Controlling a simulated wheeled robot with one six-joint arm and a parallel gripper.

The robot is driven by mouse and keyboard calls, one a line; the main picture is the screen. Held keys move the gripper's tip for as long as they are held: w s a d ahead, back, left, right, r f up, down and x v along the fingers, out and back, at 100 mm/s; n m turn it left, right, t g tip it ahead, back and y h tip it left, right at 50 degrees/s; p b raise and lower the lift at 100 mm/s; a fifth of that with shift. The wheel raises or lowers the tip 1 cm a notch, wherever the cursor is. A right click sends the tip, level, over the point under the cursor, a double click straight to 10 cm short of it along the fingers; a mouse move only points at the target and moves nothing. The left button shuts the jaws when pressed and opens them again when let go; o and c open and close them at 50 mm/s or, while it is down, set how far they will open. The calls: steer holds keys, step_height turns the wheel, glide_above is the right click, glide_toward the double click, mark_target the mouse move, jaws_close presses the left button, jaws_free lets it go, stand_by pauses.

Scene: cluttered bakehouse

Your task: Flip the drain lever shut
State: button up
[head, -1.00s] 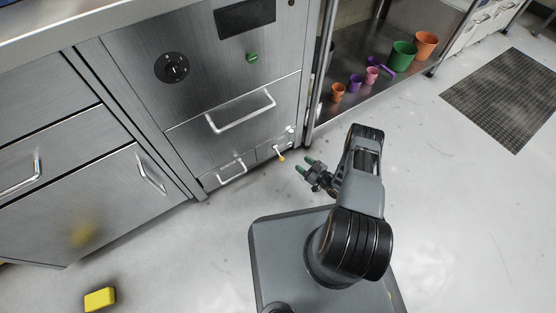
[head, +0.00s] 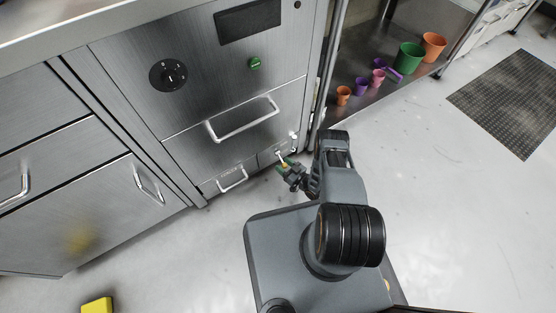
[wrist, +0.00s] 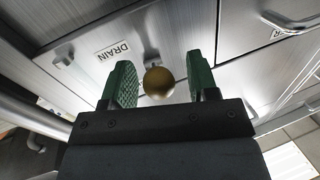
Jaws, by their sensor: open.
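The drain lever's round yellow-brass knob (wrist: 159,82) shows in the wrist view between my gripper's two green fingers, with a gap on each side. A "DRAIN" label (wrist: 113,51) is on the steel panel just beyond it, to the left. In the head view, my gripper (head: 284,165) is at the lower right of the steel machine, at the drain lever (head: 280,155), and partly covers it. My gripper (wrist: 160,83) is open around the knob, not closed on it. The lever's shaft is mostly hidden behind the knob.
The steel machine (head: 190,110) has a drawer handle (head: 243,119) above the lever and a smaller handle (head: 232,179) to its left. A shelf with several coloured cups (head: 410,58) stands to the right. A yellow block (head: 97,306) lies on the floor. Open floor extends right.

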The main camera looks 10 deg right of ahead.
steer(key=shift+x, duration=0.8)
steer(key=shift+d, duration=0.15)
steer(key=shift+c, duration=0.4)
jaws_close()
